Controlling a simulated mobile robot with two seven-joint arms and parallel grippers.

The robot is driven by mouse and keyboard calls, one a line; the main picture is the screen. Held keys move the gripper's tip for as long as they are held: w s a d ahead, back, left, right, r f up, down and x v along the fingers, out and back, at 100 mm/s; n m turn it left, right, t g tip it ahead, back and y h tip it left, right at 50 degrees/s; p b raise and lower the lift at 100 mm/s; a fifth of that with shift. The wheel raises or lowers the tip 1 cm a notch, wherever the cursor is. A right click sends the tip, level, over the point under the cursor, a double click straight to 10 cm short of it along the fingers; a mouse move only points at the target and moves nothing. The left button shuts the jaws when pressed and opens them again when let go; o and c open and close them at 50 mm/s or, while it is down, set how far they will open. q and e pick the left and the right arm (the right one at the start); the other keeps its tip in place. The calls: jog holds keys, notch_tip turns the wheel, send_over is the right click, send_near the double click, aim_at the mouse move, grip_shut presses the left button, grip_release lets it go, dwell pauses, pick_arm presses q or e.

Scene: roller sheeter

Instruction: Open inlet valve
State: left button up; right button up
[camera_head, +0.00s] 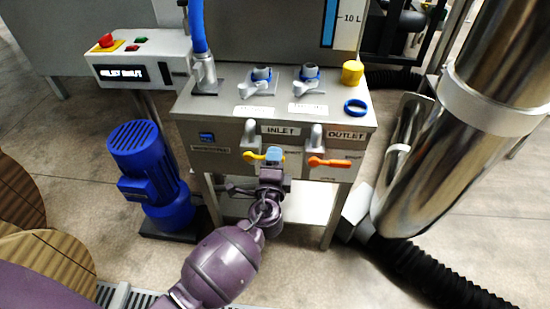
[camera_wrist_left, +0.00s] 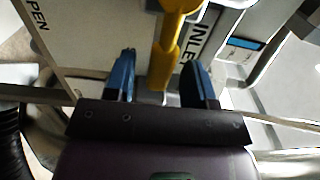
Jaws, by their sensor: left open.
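The yellow inlet valve handle (camera_head: 251,156) sits on the front of the grey metal box, below the INLET label (camera_head: 281,130). My left gripper (camera_head: 271,155) is in front of the inlet valve and covers part of the handle in the head view. In the left wrist view the yellow handle (camera_wrist_left: 165,62) reaches down between the two blue fingertips of the left gripper (camera_wrist_left: 158,82). The fingers are open, with a visible gap on each side of the handle. My right gripper is not in view.
An orange outlet handle (camera_head: 329,162) is close by on the right. A blue motor (camera_head: 150,175) stands at the left, and a large shiny pipe (camera_head: 455,130) with a black hose (camera_head: 430,280) is at the right. A control box with a red button (camera_head: 106,41) is upper left.

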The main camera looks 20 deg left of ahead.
pick_arm(q)
jog(key=shift+w+a, duration=0.2)
jog(key=shift+w, duration=0.35)
grip_shut()
